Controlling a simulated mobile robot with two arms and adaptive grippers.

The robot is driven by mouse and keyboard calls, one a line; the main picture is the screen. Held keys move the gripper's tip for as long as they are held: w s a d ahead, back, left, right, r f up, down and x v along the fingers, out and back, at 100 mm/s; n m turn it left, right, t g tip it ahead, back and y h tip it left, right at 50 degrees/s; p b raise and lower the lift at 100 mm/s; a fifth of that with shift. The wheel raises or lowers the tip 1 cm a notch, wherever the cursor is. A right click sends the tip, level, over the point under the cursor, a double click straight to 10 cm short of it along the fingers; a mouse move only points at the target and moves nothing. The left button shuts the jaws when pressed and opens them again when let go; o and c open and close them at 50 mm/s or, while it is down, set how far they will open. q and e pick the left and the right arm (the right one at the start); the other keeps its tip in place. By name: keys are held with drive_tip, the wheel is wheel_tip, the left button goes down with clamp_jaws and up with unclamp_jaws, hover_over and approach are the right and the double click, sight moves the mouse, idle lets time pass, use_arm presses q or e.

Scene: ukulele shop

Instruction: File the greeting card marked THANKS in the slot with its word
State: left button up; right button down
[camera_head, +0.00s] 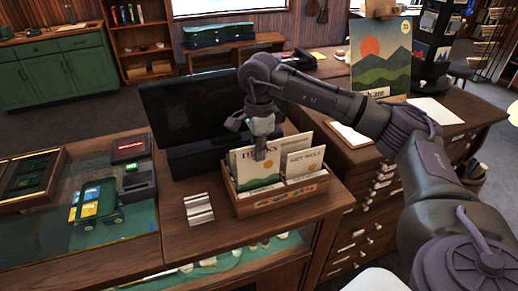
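A wooden card box (283,198) with slots stands on the counter. A cream card with an orange sun and green hills (258,179) stands upright at the box's left front. Its heading is partly covered by a finger; the letters that show fit THANKS. A card reading GET WELL (303,162) stands at the right. My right gripper (261,152) points down at the THANKS card's top edge, one finger over its front, and looks shut on it. Whether the card's lower edge rests in the slot is hidden by the box front. My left gripper is out of view.
A dark monitor (195,112) stands behind the box. A silver ridged block (199,209) lies left of it on the counter. A card holder (138,181) and glass display top (110,235) are further left. A picture of mountains (380,58) stands on the cabinet at right.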

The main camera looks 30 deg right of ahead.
sight(259, 164)
drive_tip(key=shift+f+b, duration=1.6)
drive_tip(key=shift+f, duration=0.75)
drive_tip(key=c, duration=1.2)
unclamp_jaws()
drive_tip(key=shift+c, duration=0.2)
wheel_tip(259, 164, up, 12)
drive_tip(key=shift+r, duration=0.1)
